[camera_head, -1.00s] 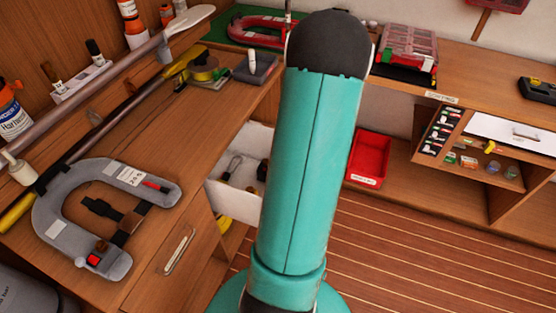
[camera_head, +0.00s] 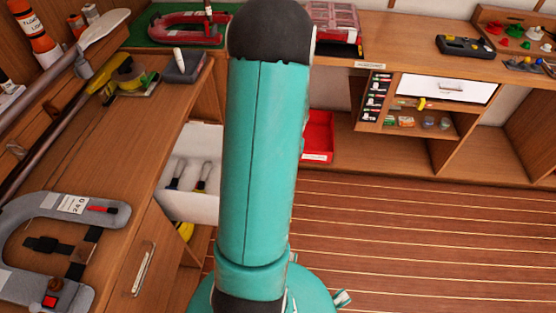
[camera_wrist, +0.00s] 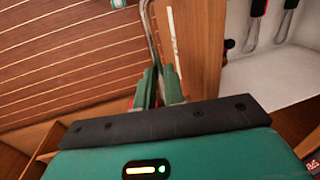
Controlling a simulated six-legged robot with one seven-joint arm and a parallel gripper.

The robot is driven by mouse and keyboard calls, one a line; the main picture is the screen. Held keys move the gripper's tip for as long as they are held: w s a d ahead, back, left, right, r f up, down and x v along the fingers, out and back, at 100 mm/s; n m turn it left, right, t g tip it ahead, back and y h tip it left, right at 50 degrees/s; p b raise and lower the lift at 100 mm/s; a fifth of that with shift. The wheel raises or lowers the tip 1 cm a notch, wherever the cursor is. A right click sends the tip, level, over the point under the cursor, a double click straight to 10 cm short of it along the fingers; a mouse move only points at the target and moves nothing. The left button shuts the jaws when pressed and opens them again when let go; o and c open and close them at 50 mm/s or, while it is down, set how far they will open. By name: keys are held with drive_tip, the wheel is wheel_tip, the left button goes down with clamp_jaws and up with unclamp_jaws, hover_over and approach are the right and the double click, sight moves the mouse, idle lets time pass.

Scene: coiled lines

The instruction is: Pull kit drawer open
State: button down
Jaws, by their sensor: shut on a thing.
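The kit drawer (camera_head: 185,204) is open, a white box showing just left of my arm under the left bench. Tools with dark handles lie inside. In the wrist view the drawer's white inside (camera_wrist: 262,82) is at the right, behind its wooden front (camera_wrist: 197,45) with a pale label. A thin metal handle (camera_wrist: 151,28) runs along that front. My gripper (camera_wrist: 157,80) is shut on the handle, which passes between its green fingers. In the head view my arm hides my gripper and the drawer's front.
The left bench carries a grey horseshoe-shaped piece (camera_head: 72,204) and a long pole. A cabinet handle (camera_head: 145,268) is below it. A red bin (camera_head: 318,135) and a shelf unit (camera_head: 445,125) stand at the back. The plank floor (camera_head: 400,240) at right is clear.

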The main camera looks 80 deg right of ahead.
drive_tip(key=c, duration=1.5)
unclamp_jaws()
wheel_tip(320, 180, up, 14)
drive_tip(key=s, duration=0.2)
drive_tip(key=shift+s+d+f, duration=0.15)
drive_tip(key=shift+s, duration=0.1)
drive_tip(key=w+a+r+n+h, duration=0.1)
drive_tip(key=w+a+r+n, duration=0.35)
drive_tip(key=w+a, duration=0.5)
drive_tip(key=w+a+r+n, duration=0.3)
drive_tip(key=w+a+r, duration=0.3)
drive_tip(key=w, duration=0.7)
drive_tip(key=a+r+n+t, duration=0.1)
drive_tip(key=a+r+n, duration=0.1)
drive_tip(key=a, duration=0.7)
drive_tip(key=w+a+r+n+t, duration=0.1)
drive_tip(key=a+n, duration=0.3)
drive_tip(key=a, duration=0.6)
drive_tip(key=w+a+r+n+t, duration=0.1)
drive_tip(key=a+r+n, duration=0.2)
drive_tip(key=a, duration=0.7)
drive_tip(key=shift+w+a+y, duration=0.2)
drive_tip(key=shift+y, duration=0.2)
